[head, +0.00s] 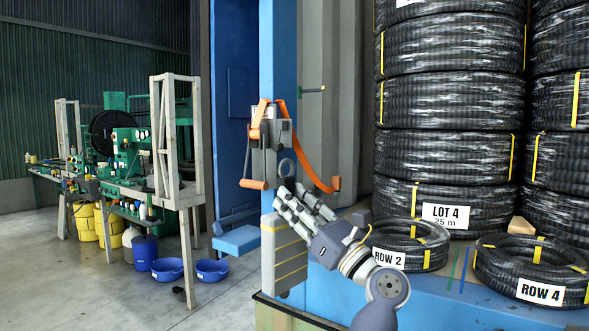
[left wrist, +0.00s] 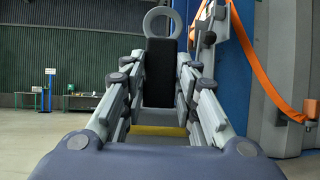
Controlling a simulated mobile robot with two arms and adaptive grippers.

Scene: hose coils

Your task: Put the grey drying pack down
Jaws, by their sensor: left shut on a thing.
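The grey drying pack (head: 285,262) is a grey block with thin yellow stripes. It is upright in front of the blue post, above the blue ledge's left end. My left gripper (head: 282,203) is at its upper part and shut on it. In the left wrist view, the fingers (left wrist: 160,72) stand on both sides of the pack's dark upper part (left wrist: 160,80), with a grey ring (left wrist: 162,21) above and a yellow stripe (left wrist: 158,131) below. Whether the pack's bottom touches anything is unclear. My right gripper is not in view.
A grey device with an orange strap (head: 320,178) hangs on the blue post (head: 279,60) just above my gripper. Black hose coils (head: 450,152) are stacked at right, with small coils marked ROW 2 (head: 410,245) and ROW 4 (head: 533,270) in front. Open floor lies left.

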